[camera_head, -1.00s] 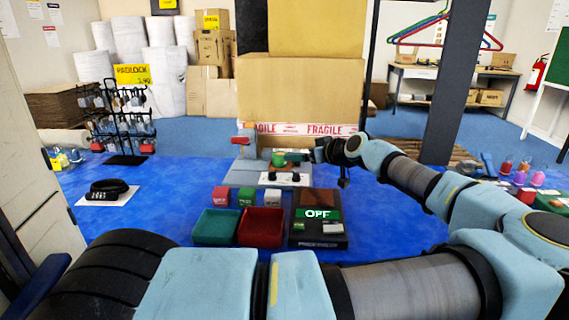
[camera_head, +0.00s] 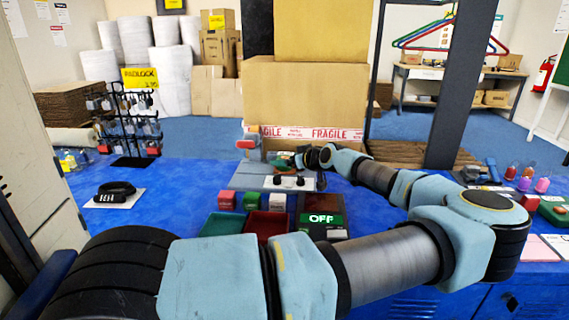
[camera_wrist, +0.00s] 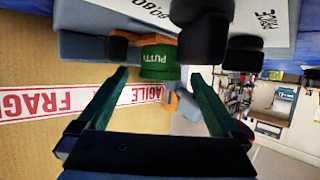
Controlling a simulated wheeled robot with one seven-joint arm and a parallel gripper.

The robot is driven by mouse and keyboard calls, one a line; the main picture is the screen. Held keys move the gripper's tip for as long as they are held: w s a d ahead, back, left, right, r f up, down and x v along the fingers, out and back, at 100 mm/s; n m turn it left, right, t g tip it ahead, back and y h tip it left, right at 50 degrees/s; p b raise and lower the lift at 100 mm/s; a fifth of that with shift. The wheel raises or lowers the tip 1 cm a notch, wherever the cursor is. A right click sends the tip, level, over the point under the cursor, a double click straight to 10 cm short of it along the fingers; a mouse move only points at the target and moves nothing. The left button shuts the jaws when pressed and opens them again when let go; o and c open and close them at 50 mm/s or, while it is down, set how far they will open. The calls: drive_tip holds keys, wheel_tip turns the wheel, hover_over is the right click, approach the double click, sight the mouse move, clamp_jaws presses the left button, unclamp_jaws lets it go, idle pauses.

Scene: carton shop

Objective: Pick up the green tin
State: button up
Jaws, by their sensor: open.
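The green tin (camera_wrist: 158,62), lettered PUTTY, shows in the wrist view just beyond my fingertips. My gripper (camera_wrist: 161,76) is open, with one green finger on each side of the tin's line and nothing held between them. Dark round knobs beside the tin hide part of the scene there. In the head view my gripper (camera_head: 302,157) is low in front of the big carton, at the back of the grey device with two black knobs. A small green patch there may be the tin, but it is mostly hidden.
A big carton (camera_head: 305,95) with FRAGILE tape stands close behind. The grey device (camera_head: 288,182), a red block (camera_head: 227,199), trays and an OFF display (camera_head: 321,219) stand in front. A padlock rack (camera_head: 130,120) is at left.

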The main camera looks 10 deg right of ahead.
clamp_jaws()
idle(0.7)
